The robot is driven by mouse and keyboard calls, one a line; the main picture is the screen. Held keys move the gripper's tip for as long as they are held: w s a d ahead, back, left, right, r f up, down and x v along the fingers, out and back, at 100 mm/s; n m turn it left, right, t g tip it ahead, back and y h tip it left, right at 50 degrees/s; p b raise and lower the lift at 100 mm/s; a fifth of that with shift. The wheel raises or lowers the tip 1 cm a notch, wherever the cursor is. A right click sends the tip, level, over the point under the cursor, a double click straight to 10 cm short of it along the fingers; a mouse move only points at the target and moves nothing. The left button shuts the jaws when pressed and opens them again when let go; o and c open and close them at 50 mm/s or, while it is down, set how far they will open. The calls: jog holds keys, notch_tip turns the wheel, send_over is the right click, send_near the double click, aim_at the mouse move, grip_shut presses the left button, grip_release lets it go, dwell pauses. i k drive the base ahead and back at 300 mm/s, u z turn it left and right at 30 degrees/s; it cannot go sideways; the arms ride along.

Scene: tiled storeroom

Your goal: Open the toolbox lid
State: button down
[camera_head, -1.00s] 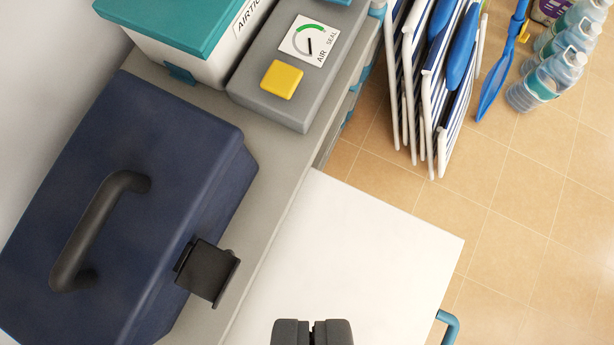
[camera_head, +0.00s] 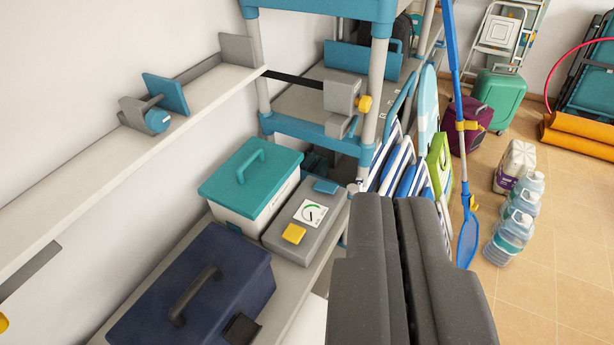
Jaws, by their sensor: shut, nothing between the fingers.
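The dark blue toolbox (camera_head: 215,270) stands on a grey shelf at the lower left, its lid closed. Its black handle (camera_head: 191,295) runs along the top of the lid. A black latch (camera_head: 241,329) sits on its right-hand side, near the bottom of the view. My gripper (camera_head: 392,205) is large in the lower middle, with its fingers shut and nothing between them. It shows to the right of the toolbox, apart from it.
A white wall shelf (camera_head: 100,150) is at the upper left.

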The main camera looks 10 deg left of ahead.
aim_at(189, 291)
jog(key=u, duration=0.75)
jog(key=k, duration=1.35)
jog(key=u, duration=0.6)
jog(key=i, duration=1.35)
jog(key=z, duration=0.3)
